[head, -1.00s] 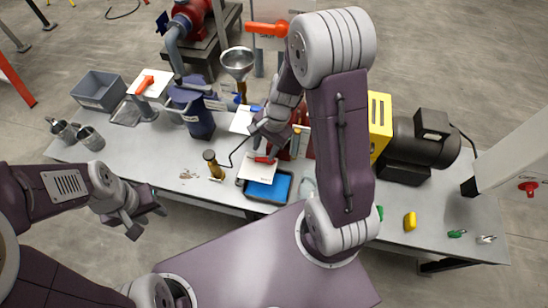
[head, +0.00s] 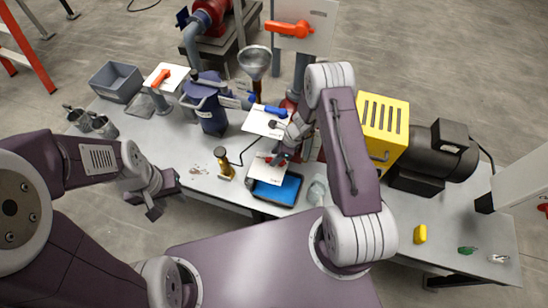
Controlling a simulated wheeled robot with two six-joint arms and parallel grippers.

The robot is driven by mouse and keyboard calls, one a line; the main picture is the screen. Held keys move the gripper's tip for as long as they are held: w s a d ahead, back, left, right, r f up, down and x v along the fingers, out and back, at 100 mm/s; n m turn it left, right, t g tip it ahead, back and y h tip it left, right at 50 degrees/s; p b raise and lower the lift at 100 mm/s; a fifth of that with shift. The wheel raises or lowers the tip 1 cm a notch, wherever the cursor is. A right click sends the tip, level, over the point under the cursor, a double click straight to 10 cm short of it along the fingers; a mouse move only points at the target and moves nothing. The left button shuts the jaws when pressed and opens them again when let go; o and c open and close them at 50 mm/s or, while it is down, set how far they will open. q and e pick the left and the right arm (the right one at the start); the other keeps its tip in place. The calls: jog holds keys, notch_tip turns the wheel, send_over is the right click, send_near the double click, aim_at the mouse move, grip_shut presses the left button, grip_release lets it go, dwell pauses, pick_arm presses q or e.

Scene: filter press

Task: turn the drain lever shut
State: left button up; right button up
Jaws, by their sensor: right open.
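A small red lever (head: 274,160) sits on a white plate (head: 264,173) above a blue-lined tray; it may be the drain lever, but no label is readable. A blue lever (head: 275,111) lies on another white plate (head: 262,126) just behind it. My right gripper (head: 284,150) is open, close above the red lever. Its wrist partly hides the area, and I cannot tell whether it touches the lever. My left gripper (head: 162,200) is open and empty, in front of the table's front edge at the left.
The blue-lined tray (head: 289,191) sits at the table's front edge. A brass-coloured cylinder (head: 223,163) stands left of it. A funnel (head: 255,65), a dark blue vessel (head: 210,110) and a yellow box (head: 384,130) stand behind. Orange levers (head: 290,29) are on other plates.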

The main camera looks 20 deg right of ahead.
jog(key=shift+x, duration=0.8)
grip_shut()
jog(key=shift+r+n, duration=0.1)
jog(key=shift+n, duration=0.2)
jog(key=shift+s+a+n+g, duration=0.1)
jog(key=shift+s+n+g, duration=0.15)
jog(key=shift+n+g, duration=0.4)
jog(key=shift+s+n+g+b, duration=0.2)
jog(key=shift+s+n+g, duration=0.1)
jog(key=shift+n, duration=0.8)
jog(key=shift+s+n+g+b, duration=0.2)
jog(key=shift+s+n+g, duration=0.05)
jog(key=shift+n, duration=0.8)
